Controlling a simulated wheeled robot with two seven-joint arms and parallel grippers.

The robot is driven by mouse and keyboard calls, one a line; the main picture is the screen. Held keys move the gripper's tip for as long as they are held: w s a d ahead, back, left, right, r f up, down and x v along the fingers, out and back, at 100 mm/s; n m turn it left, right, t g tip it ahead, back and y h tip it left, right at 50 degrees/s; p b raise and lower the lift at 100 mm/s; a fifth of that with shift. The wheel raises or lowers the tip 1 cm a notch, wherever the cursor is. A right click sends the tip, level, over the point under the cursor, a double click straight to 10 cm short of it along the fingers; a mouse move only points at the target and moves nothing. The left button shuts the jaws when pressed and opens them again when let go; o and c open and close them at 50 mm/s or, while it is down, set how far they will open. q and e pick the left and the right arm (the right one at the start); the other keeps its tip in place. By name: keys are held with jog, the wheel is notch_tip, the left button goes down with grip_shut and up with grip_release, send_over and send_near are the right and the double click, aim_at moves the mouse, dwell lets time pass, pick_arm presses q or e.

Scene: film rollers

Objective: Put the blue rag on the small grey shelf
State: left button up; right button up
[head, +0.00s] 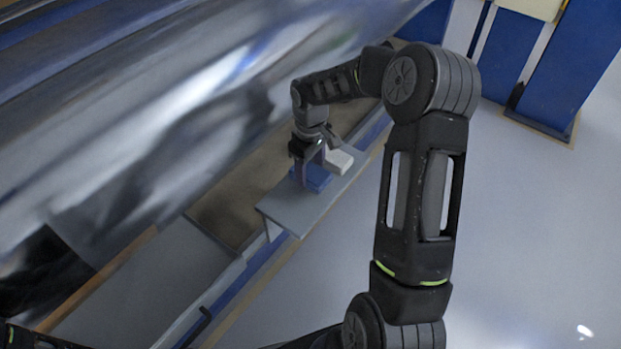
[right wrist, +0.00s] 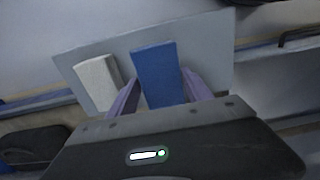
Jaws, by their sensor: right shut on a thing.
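The blue rag (head: 318,178) is a folded, flat blue block between the fingers of my right gripper (head: 308,172). In the right wrist view the rag (right wrist: 156,70) lies between the two purple-grey fingers of the gripper (right wrist: 160,92), which is shut on it. The small grey shelf (head: 285,212) is a flat plate directly below the gripper. It also shows behind the rag in the right wrist view (right wrist: 207,50). The rag is over the shelf or on it; I cannot tell whether it touches. My left gripper is not in view.
A white folded block (head: 339,161) sits on the shelf beside the rag and also shows in the right wrist view (right wrist: 97,82). Large shiny rollers (head: 150,120) fill the left side. Blue posts (head: 550,70) stand at the upper right. The floor at the right is clear.

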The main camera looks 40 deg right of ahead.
aim_at(310, 178)
jog(key=shift+f+b, duration=0.4)
jog(key=shift+f, duration=1.5)
jog(key=o, duration=1.2)
jog(key=shift+r, duration=0.15)
notch_tip(310, 178, up, 11)
jog(key=shift+f+p, duration=0.15)
jog(key=shift+p, duration=0.9)
jog(key=shift+r, duration=0.55)
